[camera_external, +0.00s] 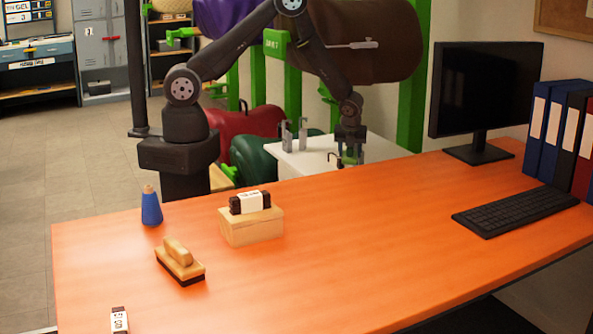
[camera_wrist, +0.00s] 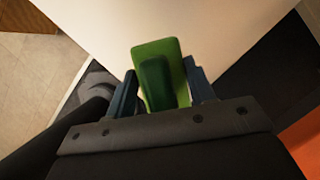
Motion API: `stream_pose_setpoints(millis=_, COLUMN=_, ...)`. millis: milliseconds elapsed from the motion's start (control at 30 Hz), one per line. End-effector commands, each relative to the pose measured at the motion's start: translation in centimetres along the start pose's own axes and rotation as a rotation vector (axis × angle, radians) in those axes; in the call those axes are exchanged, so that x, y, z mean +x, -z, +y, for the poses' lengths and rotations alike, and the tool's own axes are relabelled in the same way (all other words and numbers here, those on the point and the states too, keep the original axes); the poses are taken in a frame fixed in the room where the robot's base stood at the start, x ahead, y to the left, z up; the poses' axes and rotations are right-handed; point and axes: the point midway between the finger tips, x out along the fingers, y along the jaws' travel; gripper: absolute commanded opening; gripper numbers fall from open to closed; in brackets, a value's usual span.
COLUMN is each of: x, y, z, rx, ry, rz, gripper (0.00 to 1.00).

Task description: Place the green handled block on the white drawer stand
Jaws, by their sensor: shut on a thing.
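My gripper (camera_external: 349,152) is low over the right part of the white drawer stand (camera_external: 318,162), behind the orange table. In the wrist view the green handled block (camera_wrist: 146,52) sits between the two fingers of my gripper (camera_wrist: 163,84), which are shut on its darker green handle. The stand's pale top (camera_wrist: 205,28) spreads out beyond the block. In the external view the block is mostly hidden by the gripper. I cannot tell whether the block touches the stand's top.
Grey metal fittings (camera_external: 303,134) stand on the stand's left part. The orange table (camera_external: 350,240) in front holds a wooden box (camera_external: 251,228), a brush (camera_external: 180,262), a blue cone-shaped item (camera_external: 151,208), a keyboard (camera_external: 500,211) and a monitor (camera_external: 484,88). Saddles on green posts stand behind.

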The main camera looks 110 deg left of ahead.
Motion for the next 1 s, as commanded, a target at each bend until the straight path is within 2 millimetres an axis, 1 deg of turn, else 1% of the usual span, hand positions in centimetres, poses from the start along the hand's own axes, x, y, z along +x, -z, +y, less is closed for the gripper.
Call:
stream_pose_setpoints(millis=167, x=0.9, y=0.4, z=0.0, rx=0.001, ry=-0.001, rz=0.0, gripper=0.22)
stream_pose_setpoints(millis=433, x=5.1, y=2.1, z=0.1, rx=0.001, ry=-0.003, rz=0.001, gripper=0.22)
stream_pose_setpoints(millis=667, x=6.6, y=2.7, z=0.0, rx=-0.001, ry=-0.001, rz=0.0, gripper=0.22)
stream_pose_setpoints(millis=900, x=9.3, y=3.8, z=0.0, rx=0.0, ry=-0.002, rz=0.0, gripper=0.22)
stream_pose_setpoints(millis=1000, x=9.5, y=3.9, z=-0.1, rx=-0.002, ry=-0.001, rz=0.0, gripper=0.22)
